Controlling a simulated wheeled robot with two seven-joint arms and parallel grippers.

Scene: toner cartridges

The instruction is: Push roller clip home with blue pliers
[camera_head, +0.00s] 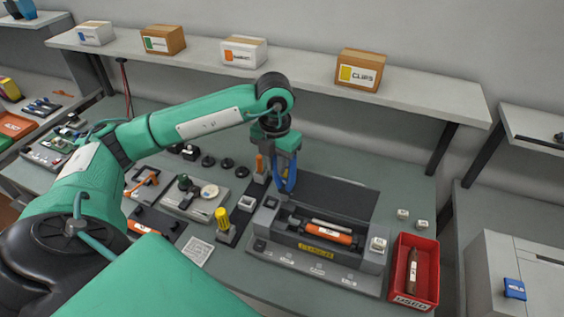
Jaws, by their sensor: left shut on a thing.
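My left gripper (283,167) points down at the end of the green arm and is shut on the blue pliers (289,184). The pliers hang upright beside the upper left end of the grey cartridge cradle (262,243). The cradle holds a dark toner cartridge with a pale roller (331,226) and an orange cylinder (329,234). I cannot make out the roller clip or whether the pliers' tips touch anything. My right gripper is not in view.
A red bin (432,246) holding a brown tube (412,269) stands right of the cradle. A yellow-handled tool (222,219) stands left of it, near several trays and tools. A shelf (310,78) with boxes, one a "CLIPS" box (361,70), runs behind. A grey cabinet stands at right.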

